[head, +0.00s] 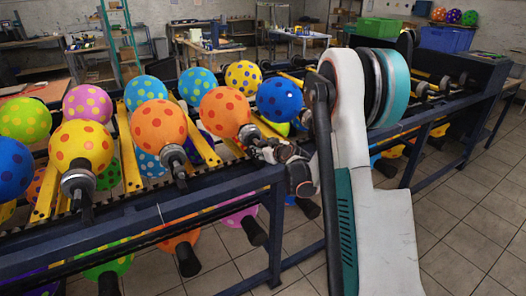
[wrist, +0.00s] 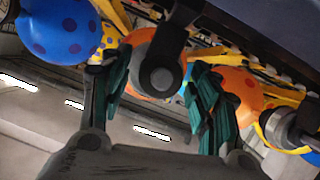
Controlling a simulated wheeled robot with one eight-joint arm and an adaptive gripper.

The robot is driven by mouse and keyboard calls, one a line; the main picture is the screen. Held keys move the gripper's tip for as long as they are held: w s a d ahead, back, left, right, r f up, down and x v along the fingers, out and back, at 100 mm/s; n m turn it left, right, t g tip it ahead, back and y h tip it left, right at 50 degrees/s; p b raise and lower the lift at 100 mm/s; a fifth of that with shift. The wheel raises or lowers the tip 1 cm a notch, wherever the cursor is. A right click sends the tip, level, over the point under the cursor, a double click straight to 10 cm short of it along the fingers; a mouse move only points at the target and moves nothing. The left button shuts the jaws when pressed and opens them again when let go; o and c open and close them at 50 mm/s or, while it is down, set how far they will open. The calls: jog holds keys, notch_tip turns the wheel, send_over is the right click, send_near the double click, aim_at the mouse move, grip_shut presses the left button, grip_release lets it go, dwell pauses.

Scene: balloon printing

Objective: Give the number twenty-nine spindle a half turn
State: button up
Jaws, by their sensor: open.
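No spindle number can be read in either view, so I cannot tell which is twenty-nine. In the wrist view, a dark spindle with a rounded end (wrist: 160,78) stands between my fingers, with an orange balloon (wrist: 141,47) behind it. My gripper (wrist: 158,84) is open, one finger on each side of this spindle; contact cannot be made out. In the head view my gripper (head: 268,150) is at the rack's front, just below and right of an orange balloon with red dots (head: 225,111). The spindle there is mostly hidden by my gripper.
A blue dotted balloon (head: 279,100) sits right of it, and another orange balloon (head: 159,126) with its own spindle (head: 174,158) sits left. The dark rack rail (head: 150,219) runs along the front. More balloons hang below. The tiled floor (head: 465,215) at right is clear.

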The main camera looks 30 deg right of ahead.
jog(key=shift+w+f, duration=0.15)
jog(key=shift+w, duration=0.25)
jog(key=c, duration=1.1)
